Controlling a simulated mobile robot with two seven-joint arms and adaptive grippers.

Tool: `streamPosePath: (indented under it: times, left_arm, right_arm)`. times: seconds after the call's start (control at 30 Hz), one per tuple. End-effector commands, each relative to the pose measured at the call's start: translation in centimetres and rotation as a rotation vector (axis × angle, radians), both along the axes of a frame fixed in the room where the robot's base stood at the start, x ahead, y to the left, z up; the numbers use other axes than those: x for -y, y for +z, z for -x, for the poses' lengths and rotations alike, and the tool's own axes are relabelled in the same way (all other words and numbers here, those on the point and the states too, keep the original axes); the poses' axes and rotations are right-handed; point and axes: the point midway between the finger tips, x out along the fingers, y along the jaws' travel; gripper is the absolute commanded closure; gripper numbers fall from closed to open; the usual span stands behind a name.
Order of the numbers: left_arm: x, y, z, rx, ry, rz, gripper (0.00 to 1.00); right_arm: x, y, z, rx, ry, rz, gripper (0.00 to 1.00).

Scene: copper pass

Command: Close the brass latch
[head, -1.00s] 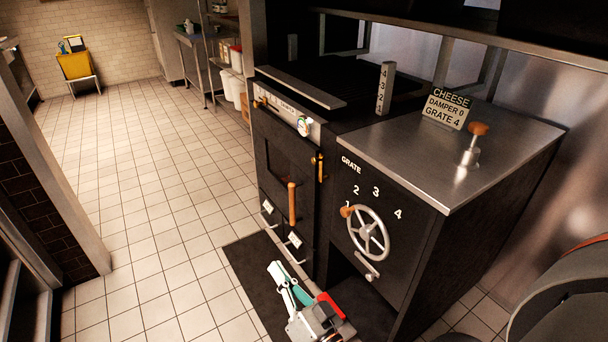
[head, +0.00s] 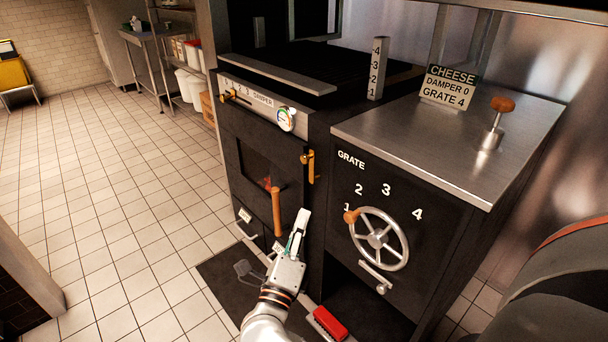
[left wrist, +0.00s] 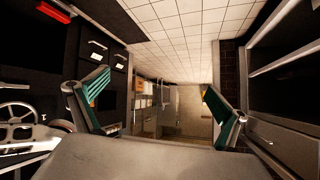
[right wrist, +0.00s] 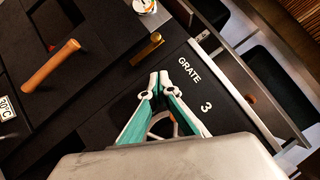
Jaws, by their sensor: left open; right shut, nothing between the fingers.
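The brass latch (head: 308,166) is a small upright fitting at the right edge of the black oven door (head: 250,150). It also shows in the right wrist view (right wrist: 147,49), above and left of my fingertips and apart from them. A wooden door handle (head: 276,212) stands left of the latch. My right gripper (head: 302,222) is below the latch and right of the handle, pointing up, shut and empty; its closed fingertips also show in the right wrist view (right wrist: 160,80). My left gripper (left wrist: 158,105) is open and empty, seen only in its wrist view.
The grate handwheel (head: 378,240) sticks out right of my right gripper. A thermometer dial (head: 286,119) and a damper slider (head: 235,96) are above the door. A red object (head: 328,323) lies low in front of the oven. The tiled floor (head: 120,220) at left is clear.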

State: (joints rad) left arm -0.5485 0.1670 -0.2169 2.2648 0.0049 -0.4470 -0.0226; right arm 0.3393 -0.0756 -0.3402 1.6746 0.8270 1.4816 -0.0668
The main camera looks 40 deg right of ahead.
Motion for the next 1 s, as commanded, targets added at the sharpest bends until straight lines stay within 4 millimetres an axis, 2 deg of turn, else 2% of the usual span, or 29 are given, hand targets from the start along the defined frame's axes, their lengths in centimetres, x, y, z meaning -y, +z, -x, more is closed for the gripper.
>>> streamPosePath:
  times: [0.27,0.7,0.83,1.0]
  left_arm:
    - [0.0,-0.1,0.0,-0.002,0.0,-0.001,0.0]
    - [0.0,-0.4,0.3,-0.008,-0.001,0.002,0.0]
    - [0.1,-0.5,0.3,-0.01,-0.001,0.004,0.0]
    - [0.2,0.0,0.0,0.0,-0.002,0.007,0.0]
  right_arm:
    - [1.5,0.5,-1.1,0.001,0.0,0.005,1.0]
    - [8.0,2.7,-5.9,0.0,0.0,0.006,1.0]
    - [8.0,3.5,-7.7,0.0,0.001,0.002,1.0]
    - [8.2,4.1,-8.9,-0.002,0.001,0.003,1.0]
